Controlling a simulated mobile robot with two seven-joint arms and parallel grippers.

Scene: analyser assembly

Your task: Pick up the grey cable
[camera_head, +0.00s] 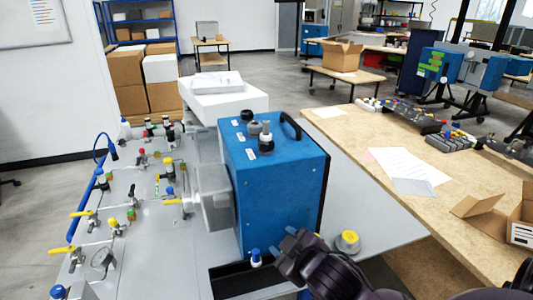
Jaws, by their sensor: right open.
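I cannot make out a grey cable in the head view. A thin blue cable (98,147) with a dark plug end loops up at the left edge of the grey panel. The blue analyser box (290,195) stands in the middle, with a black handle and knobs on top. My right gripper (287,252) is open at the box's lower front right corner, seen from behind; its fingertips are partly hidden and I see nothing held in it. A blue-and-white fitting (256,257) is just left of it. My left gripper is out of view.
The grey panel (145,215) at left carries several valves with yellow handles and gauges. A yellow-topped knob (348,241) stands right of my gripper. A wooden table (390,150) with papers and an open carton (490,210) is at right.

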